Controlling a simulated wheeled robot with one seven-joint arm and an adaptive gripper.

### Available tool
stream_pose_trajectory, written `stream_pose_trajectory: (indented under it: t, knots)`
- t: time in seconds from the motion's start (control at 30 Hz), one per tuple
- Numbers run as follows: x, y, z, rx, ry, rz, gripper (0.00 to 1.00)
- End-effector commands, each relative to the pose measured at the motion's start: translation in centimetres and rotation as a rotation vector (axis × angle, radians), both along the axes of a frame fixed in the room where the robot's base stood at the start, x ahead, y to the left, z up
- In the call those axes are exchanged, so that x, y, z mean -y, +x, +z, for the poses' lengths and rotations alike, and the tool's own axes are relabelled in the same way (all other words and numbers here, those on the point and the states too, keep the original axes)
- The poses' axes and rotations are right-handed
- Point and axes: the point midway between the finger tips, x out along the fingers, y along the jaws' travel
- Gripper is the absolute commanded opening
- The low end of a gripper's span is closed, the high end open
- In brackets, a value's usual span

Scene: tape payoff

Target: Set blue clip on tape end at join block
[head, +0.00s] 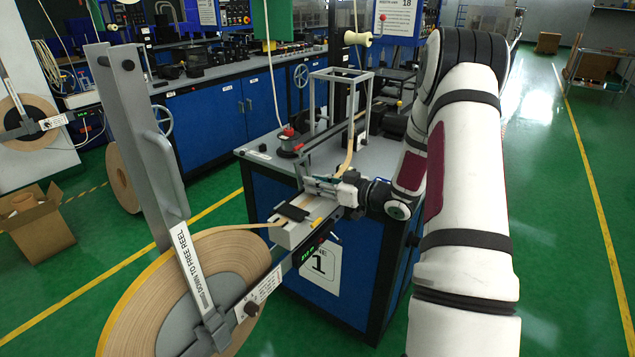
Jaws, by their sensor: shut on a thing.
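The join block (290,235) is a pale grey block with a black plate on top, at the end of an arm projecting from the blue cabinet's front. Tan tape from the big reel (150,305) at lower left reaches the block's left side. Another tape strip (350,142) hangs from the machine above the bench down behind my gripper. My gripper (312,185) comes in from the right, just above and behind the block. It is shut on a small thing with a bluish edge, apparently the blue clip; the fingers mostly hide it. I cannot tell whether it touches tape.
A tall grey lever (140,130) stands over the reel, left of the block. A metal frame (338,95) and a red-knobbed device (288,140) stand on the bench behind my gripper. An open cardboard box (38,225) sits at left. Green floor is free at right.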

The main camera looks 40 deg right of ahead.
Motion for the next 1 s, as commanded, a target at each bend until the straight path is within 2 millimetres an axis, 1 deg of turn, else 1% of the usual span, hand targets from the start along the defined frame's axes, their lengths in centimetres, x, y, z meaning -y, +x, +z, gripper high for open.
stream_pose_trajectory:
  t: [0.13,0.17,0.2,0.27,0.57,0.67,0.77,0.87,1.0]
  knots:
    - [0.0,0.0,0.0,0.0,0.0,0.0,0.02]
    - [0.0,0.0,0.0,0.0,-0.001,0.0,0.26]
    - [0.0,0.0,0.0,0.0,-0.001,0.0,0.35]
    - [0.0,0.0,0.0,0.0,-0.001,0.0,0.47]
    - [0.0,0.0,0.0,0.0,-0.001,0.0,0.47]
    - [0.2,-0.5,0.1,0.0,-0.001,-0.001,0.47]
    - [0.7,-1.6,0.3,0.0,-0.001,-0.003,0.47]
    - [1.3,-3.3,0.6,0.001,-0.001,-0.004,0.47]
    - [2.3,-6.1,1.0,0.001,-0.001,-0.004,0.47]
